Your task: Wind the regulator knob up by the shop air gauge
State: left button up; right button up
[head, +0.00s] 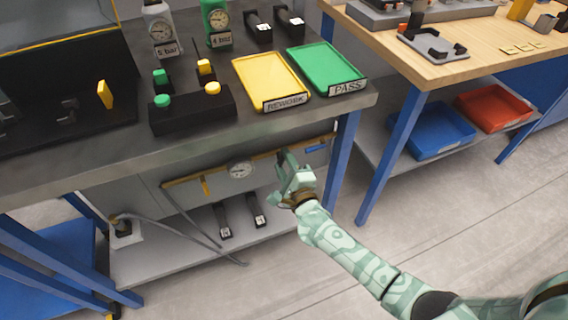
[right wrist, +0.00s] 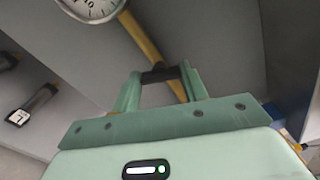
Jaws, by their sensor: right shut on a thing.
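The round white shop air gauge (head: 240,170) sits on a yellow pipe (head: 205,180) below the front edge of the grey bench. My right gripper (head: 284,160) is at the pipe to the right of the gauge. In the right wrist view the gripper (right wrist: 160,82) is shut on a dark knob (right wrist: 159,74), the regulator knob. The gauge (right wrist: 92,8) is cut off at the top left there, and its needle is not readable. The gripper hides most of the knob in the head view. My left gripper is not in view.
A blue handle (head: 316,148) lies on the pipe's right end, near the bench's blue leg (head: 343,150). A grey hose (head: 190,225) hangs at the left. Black tools (head: 223,222) stand on the lower shelf (head: 180,262). A yellow tray (head: 264,72) and green tray (head: 318,62) are above.

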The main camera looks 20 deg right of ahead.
jog(key=m+b, duration=0.1)
jog(key=m, duration=0.6)
jog(key=shift+s+f+b, duration=0.1)
jog(key=shift+f+b, duration=0.1)
jog(key=shift+b, duration=0.15)
jog(key=shift+m, duration=0.8)
jog(key=shift+m+b, duration=0.3)
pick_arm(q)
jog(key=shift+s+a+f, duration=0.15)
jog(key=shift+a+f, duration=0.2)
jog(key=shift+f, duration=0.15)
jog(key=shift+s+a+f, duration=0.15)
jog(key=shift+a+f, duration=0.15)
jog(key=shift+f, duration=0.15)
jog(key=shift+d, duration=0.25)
pick_arm(e)
jog(key=o, duration=1)
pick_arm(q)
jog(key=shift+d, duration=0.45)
pick_arm(e)
jog(key=shift+r, duration=0.1)
